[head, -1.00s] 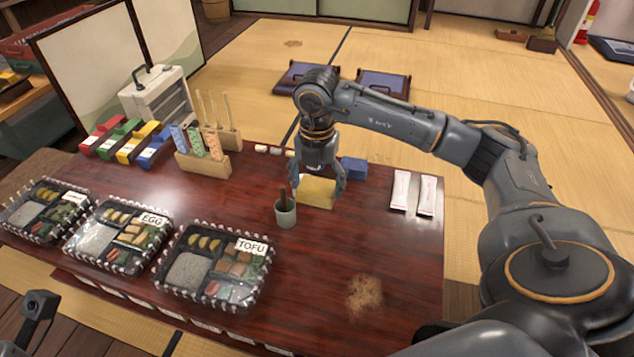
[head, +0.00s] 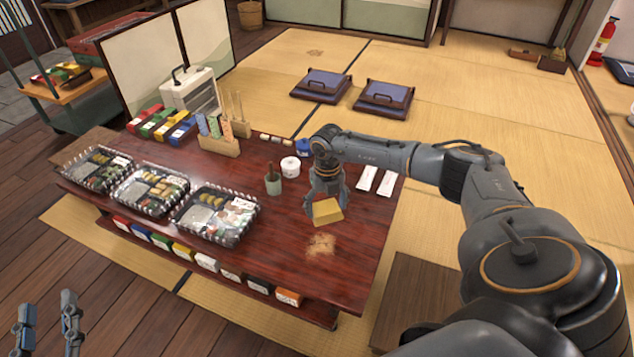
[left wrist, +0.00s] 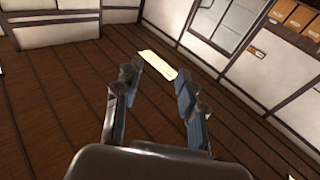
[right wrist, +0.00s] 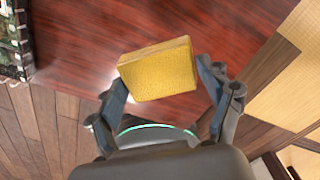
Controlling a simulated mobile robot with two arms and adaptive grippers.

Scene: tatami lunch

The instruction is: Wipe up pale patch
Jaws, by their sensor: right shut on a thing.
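The pale patch (head: 321,244) is a tan, powdery spot on the red-brown table (head: 282,215) near its right front. My right gripper (head: 325,203) is shut on a yellow sponge (head: 328,211) and holds it just behind the patch. The sponge also shows between the fingers in the right wrist view (right wrist: 158,72); the patch is not seen there. I cannot tell whether the sponge touches the table. My left gripper (head: 45,322) is at the lower left, away from the table. In the left wrist view its fingers (left wrist: 155,90) are apart with nothing between them, above the wooden floor.
A green cup (head: 273,185) with brown contents and a white round container (head: 290,166) stand left of the right gripper. Several lunch boxes, the closest one (head: 216,213), line the left front edge. Two white packets (head: 376,180) lie at the right. The table around the patch is clear.

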